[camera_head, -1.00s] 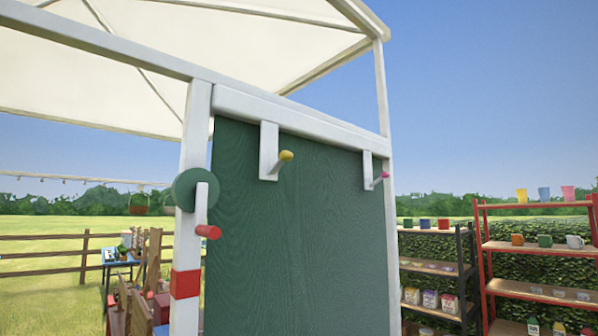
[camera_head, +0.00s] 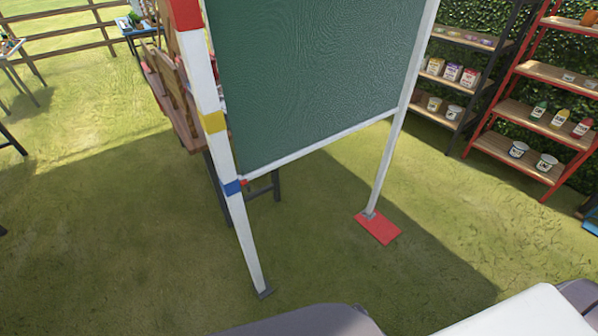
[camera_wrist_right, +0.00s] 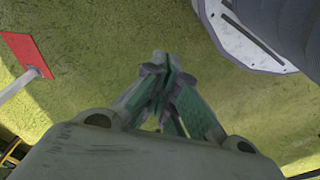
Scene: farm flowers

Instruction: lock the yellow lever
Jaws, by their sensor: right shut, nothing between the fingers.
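The yellow lever is not in either view now; the upper part of the green panel (camera_head: 310,75) is cut off by the top of the head view. A yellow band (camera_head: 213,122) on the white post (camera_head: 226,160) shows. My right gripper (camera_wrist_right: 164,68) is in the right wrist view, with its fingers together, empty and over the grass. My left gripper is in neither view.
The post has a red band (camera_head: 187,14) and a blue band (camera_head: 233,187). The far leg stands on a red plate (camera_head: 378,229), also in the right wrist view (camera_wrist_right: 26,54). Red shelves (camera_head: 520,146) stand at the right. Grass in front is open.

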